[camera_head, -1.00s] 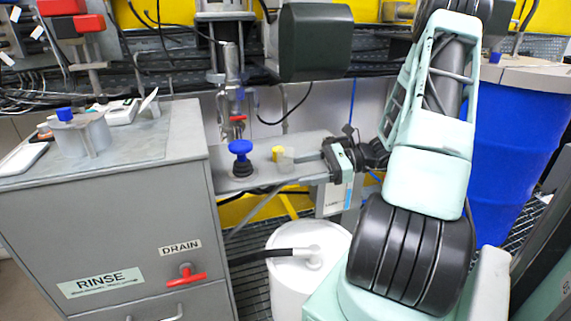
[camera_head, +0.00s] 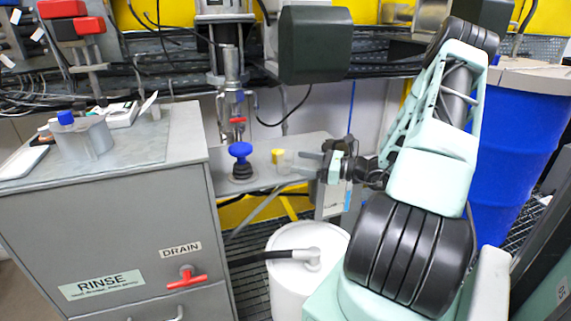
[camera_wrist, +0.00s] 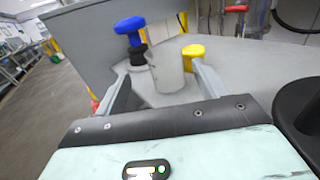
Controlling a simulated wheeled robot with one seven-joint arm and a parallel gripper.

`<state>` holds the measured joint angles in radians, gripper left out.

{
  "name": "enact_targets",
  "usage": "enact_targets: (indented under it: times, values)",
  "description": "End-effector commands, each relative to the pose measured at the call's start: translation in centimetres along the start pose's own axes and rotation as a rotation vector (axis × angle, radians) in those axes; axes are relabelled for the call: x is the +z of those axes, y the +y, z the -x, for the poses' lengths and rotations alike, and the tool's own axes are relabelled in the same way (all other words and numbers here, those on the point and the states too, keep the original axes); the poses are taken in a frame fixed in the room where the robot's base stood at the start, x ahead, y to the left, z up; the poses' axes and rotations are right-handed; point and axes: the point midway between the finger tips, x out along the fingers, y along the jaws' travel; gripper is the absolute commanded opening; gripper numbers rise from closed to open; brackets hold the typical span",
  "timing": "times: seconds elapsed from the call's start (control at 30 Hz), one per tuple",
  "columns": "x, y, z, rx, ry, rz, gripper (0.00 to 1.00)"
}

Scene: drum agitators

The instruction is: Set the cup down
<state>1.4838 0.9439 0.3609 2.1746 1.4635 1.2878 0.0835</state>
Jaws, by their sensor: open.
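The cup (camera_head: 286,161) is a small, pale grey, see-through vessel. It stands upright on the grey bench shelf (camera_head: 228,190), near the blue knob and the yellow knob. In the wrist view the cup (camera_wrist: 166,70) stands between the fingertips, with the blue knob behind left and the yellow knob behind right. My gripper (camera_head: 296,168) reaches in from the right with its fingers toward the cup. It is open, and the wrist view shows my gripper (camera_wrist: 158,76) with its fingers spread on either side of the cup. Whether a finger touches it I cannot tell.
The blue knob (camera_head: 240,152) on a black base and the yellow knob (camera_head: 277,155) stand close by. A metal agitator shaft (camera_head: 231,85) with a red handle hangs behind. A grey rinse cabinet (camera_head: 110,230) stands left, a white drum (camera_head: 300,285) below, a blue drum (camera_head: 520,140) right.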

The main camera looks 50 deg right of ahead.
Motion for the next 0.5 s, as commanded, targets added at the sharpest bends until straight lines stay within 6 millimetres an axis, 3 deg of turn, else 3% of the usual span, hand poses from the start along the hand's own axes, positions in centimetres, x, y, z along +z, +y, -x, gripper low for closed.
enact_targets:
  times: [0.23,0.5]
  values:
    - [0.3,-0.2,-1.8,0.002,-0.001,0.001,0.72]
    - [0.6,-0.7,-5.5,0.003,0.0,-0.001,0.72]
